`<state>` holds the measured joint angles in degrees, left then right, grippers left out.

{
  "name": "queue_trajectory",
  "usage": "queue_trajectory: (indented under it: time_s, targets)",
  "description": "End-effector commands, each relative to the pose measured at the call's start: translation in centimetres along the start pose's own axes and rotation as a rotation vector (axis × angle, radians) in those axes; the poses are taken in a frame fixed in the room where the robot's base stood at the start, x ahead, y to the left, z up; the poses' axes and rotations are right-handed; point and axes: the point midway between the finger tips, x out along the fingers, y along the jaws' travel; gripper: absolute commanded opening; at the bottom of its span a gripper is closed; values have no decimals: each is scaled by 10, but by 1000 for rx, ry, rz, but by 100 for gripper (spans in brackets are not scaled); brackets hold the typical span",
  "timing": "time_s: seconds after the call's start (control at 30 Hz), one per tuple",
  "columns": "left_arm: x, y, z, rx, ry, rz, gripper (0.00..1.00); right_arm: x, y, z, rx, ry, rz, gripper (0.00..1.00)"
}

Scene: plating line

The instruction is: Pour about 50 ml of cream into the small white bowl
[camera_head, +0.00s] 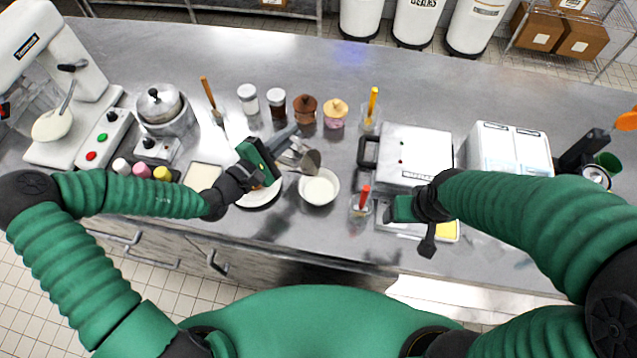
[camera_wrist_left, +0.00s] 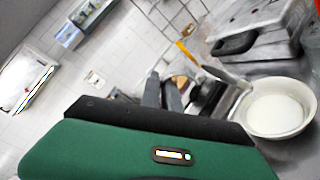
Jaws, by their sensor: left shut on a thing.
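A small white bowl (camera_head: 319,188) stands on the steel counter with white liquid in it. It also shows at the right of the left wrist view (camera_wrist_left: 278,108). My left gripper (camera_head: 288,143) is shut on a small metal jug (camera_head: 297,157), just up and left of the bowl in the head view. The jug is tilted, its dark opening toward the bowl. I cannot make out a stream. In the left wrist view my fingers (camera_wrist_left: 163,95) partly hide the jug. My right gripper (camera_head: 415,210) hangs by the press at the right; its fingers are unclear.
A white plate (camera_head: 258,196) lies left of the bowl, partly under my left gripper. A red-handled tool in a clear cup (camera_head: 361,204) stands right of the bowl. Several jars, including a brown one (camera_head: 305,110), stand behind. A metal press (camera_head: 416,155) is at the right.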

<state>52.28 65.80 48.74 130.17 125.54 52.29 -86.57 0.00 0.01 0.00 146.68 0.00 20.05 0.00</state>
Motion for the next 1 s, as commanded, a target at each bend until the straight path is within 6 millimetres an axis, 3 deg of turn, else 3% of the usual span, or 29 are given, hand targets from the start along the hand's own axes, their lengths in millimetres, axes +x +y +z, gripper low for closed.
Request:
queue_trajectory:
  time_s: [0.3,0.77,1.0]
  targets:
    - [0,-2,-15,-147,-8,0,0,-9,0,-2,0,0,0,75]
    - [0,-2,-15,-153,-9,0,0,-9,0,-2,0,0,0,75]
    - [0,4,-23,-296,-14,0,0,-25,0,-6,0,0,0,75]
